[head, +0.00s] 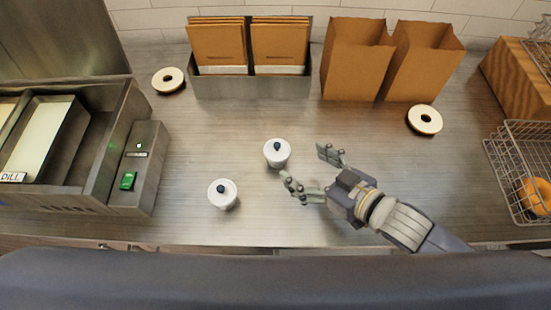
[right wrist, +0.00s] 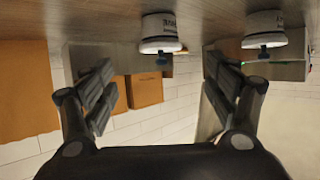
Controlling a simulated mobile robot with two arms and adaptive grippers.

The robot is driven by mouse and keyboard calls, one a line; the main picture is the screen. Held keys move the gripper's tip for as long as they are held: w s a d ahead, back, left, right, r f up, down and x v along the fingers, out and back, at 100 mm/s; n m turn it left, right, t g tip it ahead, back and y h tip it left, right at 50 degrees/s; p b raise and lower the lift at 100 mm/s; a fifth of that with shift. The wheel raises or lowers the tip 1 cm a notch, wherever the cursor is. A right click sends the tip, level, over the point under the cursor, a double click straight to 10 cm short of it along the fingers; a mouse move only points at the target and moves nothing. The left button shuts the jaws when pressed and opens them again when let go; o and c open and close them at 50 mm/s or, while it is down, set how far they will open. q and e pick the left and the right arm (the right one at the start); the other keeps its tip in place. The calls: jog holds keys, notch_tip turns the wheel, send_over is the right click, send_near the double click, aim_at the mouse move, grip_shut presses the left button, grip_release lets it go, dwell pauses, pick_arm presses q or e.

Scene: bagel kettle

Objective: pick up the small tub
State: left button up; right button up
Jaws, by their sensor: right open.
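Two white tubs with lids and dark knobs stand upright on the counter. One tub (head: 277,155) is just left of my right gripper (head: 306,170); the other tub (head: 222,196) is farther left and nearer the front. I cannot tell for sure which is the small one. My right gripper is open and empty, its fingers pointing left, apart from the nearer tub. In the right wrist view, which is upside down, the nearer tub (right wrist: 160,30) shows between the open fingers (right wrist: 160,85), and the other tub (right wrist: 264,24) is to the right. My left gripper is out of view.
A metal holder (head: 220,87) with brown packets and two brown paper bags (head: 355,65) stand at the back. A steel machine (head: 140,165) is left, a wire basket (head: 505,165) right.

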aim_at(282, 154)
jog(key=shift+w+a+f, duration=0.1)
jog(key=shift+w+f, duration=0.05)
jog(key=shift+f, duration=0.15)
jog(key=p+x, duration=0.1)
jog(key=x, duration=0.3)
jog(key=shift+w+a, duration=0.2)
jog(key=shift+p+x, duration=1)
jog(key=shift+x, duration=1.75)
jog(key=shift+a+f, duration=0.15)
jog(key=shift+f, duration=0.15)
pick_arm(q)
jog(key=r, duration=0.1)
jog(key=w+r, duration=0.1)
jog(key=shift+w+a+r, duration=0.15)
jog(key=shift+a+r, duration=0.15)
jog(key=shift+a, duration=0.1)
pick_arm(e)
jog(key=shift+c, duration=0.6)
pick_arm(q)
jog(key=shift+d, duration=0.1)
pick_arm(e)
jog(key=c, duration=1.1)
